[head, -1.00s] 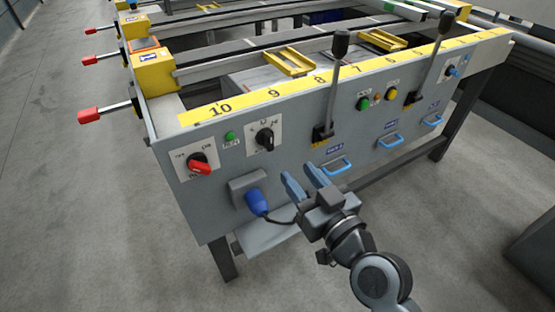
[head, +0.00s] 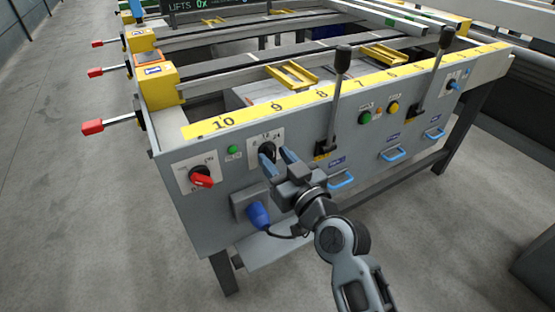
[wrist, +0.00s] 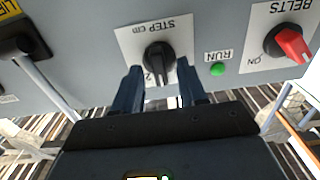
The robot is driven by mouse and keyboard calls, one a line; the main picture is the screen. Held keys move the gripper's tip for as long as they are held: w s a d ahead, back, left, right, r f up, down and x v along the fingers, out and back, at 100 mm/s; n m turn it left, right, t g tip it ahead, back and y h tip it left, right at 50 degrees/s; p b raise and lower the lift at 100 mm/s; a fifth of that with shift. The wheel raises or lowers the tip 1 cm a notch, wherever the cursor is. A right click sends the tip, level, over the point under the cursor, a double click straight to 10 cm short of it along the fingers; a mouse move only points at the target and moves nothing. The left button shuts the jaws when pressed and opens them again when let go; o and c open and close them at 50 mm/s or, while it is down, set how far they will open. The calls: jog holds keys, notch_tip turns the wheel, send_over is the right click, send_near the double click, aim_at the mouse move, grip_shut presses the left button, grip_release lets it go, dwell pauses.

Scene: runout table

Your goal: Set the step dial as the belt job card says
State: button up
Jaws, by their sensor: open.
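The step dial (wrist: 158,60) is a black knob on a white plate marked STEP, upside down in the wrist view. In the head view the dial (head: 267,149) is partly hidden by my fingertips. My gripper (wrist: 160,84) is open, with one blue finger on each side below the knob. In the head view my gripper (head: 276,158) is in front of the lower part of the dial plate. The fingers do not hold the knob; I cannot tell whether they touch it. I do not make out the belt job card.
A red BELTS switch (head: 201,177) and a green RUN button (head: 233,149) sit left of the dial. A blue plug (head: 258,214) is below. A black-knobbed lever (head: 334,100) stands to the right. Blue handles (head: 341,180) stick out along the panel.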

grip_shut()
jog(key=shift+m, duration=0.3)
dwell(0.3)
jog(key=m, duration=0.4)
jog(key=shift+d, duration=0.1)
jog(key=shift+m+p, duration=0.5)
jog(key=shift+m, duration=1.6)
jog(key=shift+d+f, duration=0.1)
grip_release()
